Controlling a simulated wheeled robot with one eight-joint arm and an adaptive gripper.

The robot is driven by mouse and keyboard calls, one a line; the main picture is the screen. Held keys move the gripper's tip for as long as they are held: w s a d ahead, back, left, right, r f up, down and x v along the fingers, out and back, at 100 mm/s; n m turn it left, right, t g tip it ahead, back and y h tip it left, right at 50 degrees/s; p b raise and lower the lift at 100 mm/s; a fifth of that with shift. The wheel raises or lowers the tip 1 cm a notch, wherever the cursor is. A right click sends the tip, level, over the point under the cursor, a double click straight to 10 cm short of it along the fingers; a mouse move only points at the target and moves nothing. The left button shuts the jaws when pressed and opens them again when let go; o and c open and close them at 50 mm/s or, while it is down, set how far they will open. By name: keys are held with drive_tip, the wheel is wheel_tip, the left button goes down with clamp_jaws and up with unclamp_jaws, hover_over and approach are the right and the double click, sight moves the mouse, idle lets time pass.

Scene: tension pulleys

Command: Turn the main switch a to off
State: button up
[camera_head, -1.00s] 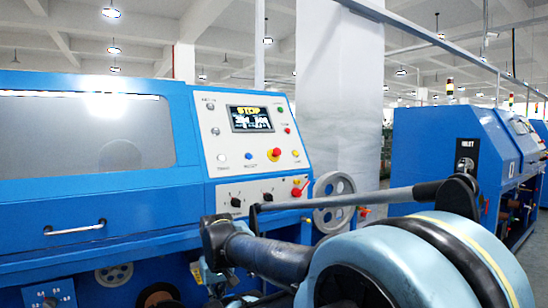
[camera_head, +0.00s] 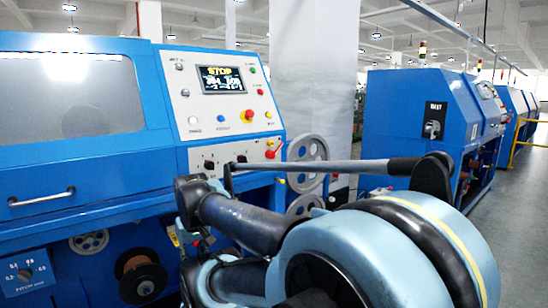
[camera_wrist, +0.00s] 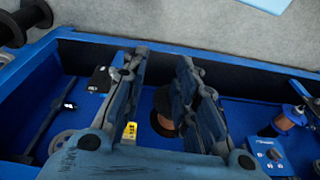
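The near blue machine's sloped panel (camera_head: 221,110) shows a screen reading STOP. A red rotary handle (camera_head: 272,149) sits at its lower right, beside two black knobs (camera_head: 209,165). A dark switch with a pale handle (camera_head: 432,130) is on the end of the farther blue machine, under a small label that I cannot read for sure. I cannot tell which one is main switch a. In the wrist view my gripper (camera_wrist: 164,60) is open and empty, its two dark fingers apart over a blue machine bed. None of these switches clearly shows between the fingers there.
My arm fills the lower middle of the head view, close to the near machine's handwheels (camera_head: 306,157). A copper spool (camera_head: 140,278) and a blue knob box (camera_head: 27,272) sit low on that machine. The grey floor at right (camera_head: 515,240) is clear.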

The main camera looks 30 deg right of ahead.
drive_tip(key=o, duration=0.3)
drive_tip(key=w+r, duration=0.1)
drive_tip(key=w, duration=0.1)
drive_tip(key=w+r+y, duration=0.1)
drive_tip(key=w+r+m+y, duration=0.1)
drive_tip(key=w, duration=0.1)
drive_tip(key=shift+w+a+r, duration=0.15)
drive_tip(key=shift+w+r, duration=0.1)
drive_tip(key=shift+w, duration=0.05)
drive_tip(key=shift+o, duration=0.2)
drive_tip(key=w+d+r+m+t+y, duration=0.1)
drive_tip(key=w+d+r+t+y, duration=0.2)
drive_tip(key=w, duration=0.4)
drive_tip(key=w+d+r+m+t+y, duration=0.1)
drive_tip(key=w+d+r, duration=0.2)
drive_tip(key=w+d, duration=0.25)
drive_tip(key=w+d+r+t, duration=0.2)
drive_tip(key=w+d+r, duration=0.15)
drive_tip(key=d, duration=0.35)
drive_tip(key=m+t+h, duration=0.2)
drive_tip(key=t+h, duration=0.1)
drive_tip(key=t, duration=0.7)
approach(275, 155)
drive_tip(key=w, duration=0.3)
drive_tip(key=w+a, duration=0.1)
drive_tip(key=w, duration=0.3)
drive_tip(key=w+a, duration=0.1)
drive_tip(key=w, duration=0.2)
drive_tip(key=shift+w+r, duration=0.1)
drive_tip(key=shift+w, duration=0.15)
